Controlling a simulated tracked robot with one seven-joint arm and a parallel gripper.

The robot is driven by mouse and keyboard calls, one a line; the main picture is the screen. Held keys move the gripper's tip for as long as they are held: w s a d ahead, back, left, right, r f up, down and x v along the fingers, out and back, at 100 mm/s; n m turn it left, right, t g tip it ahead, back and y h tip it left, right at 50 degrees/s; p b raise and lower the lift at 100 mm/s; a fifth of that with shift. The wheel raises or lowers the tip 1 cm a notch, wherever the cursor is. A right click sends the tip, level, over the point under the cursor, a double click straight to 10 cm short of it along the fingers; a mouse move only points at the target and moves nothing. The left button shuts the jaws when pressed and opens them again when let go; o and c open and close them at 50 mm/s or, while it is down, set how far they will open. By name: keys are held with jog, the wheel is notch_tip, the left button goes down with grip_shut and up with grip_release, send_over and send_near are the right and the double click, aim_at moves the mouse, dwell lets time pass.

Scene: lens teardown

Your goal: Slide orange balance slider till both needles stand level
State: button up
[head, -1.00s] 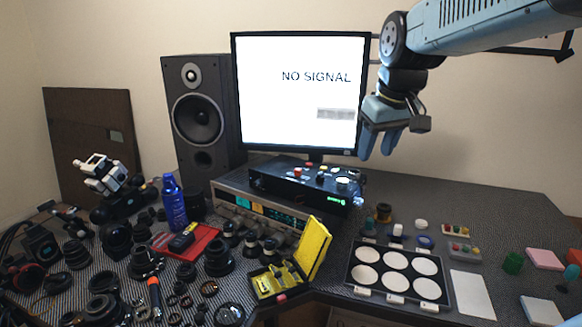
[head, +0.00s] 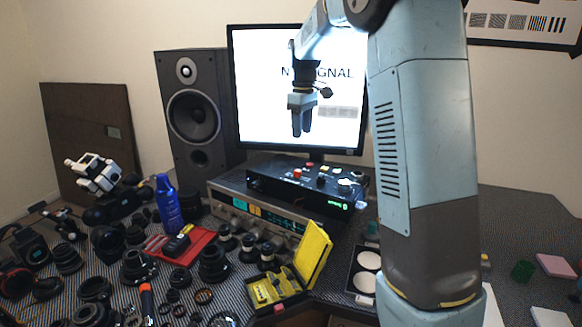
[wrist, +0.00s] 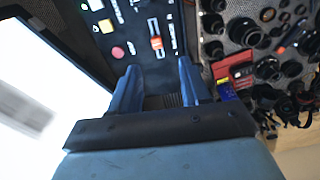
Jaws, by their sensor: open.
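The orange slider (wrist: 156,43) shows in the wrist view on a black control box (wrist: 135,22). In the head view the box (head: 262,186) lies on top of a silver receiver (head: 222,198); the slider is too small to make out surely there. My gripper (head: 302,132) hangs fingers down above the box, in front of the monitor, empty and clear of it. In the wrist view its blue fingers (wrist: 158,82) are apart, with the slider beyond the gap between their tips. The receiver has amber and teal lit windows (head: 255,210). I cannot make out any needles.
A monitor (head: 255,100) stands behind the box and a black speaker (head: 193,150) to its left. A yellow open case (head: 313,258), a blue bottle (head: 168,203) and several lenses crowd the table in front. My arm hides much of the right side.

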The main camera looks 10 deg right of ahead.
aim_at(298, 170)
jog(key=f, duration=0.5)
jog(key=w+f, duration=0.1)
jog(key=f, duration=0.4)
jog(key=w+f, duration=0.1)
jog(key=f, duration=0.4)
jog(key=shift+w+a, duration=0.15)
grip_shut()
dwell(0.5)
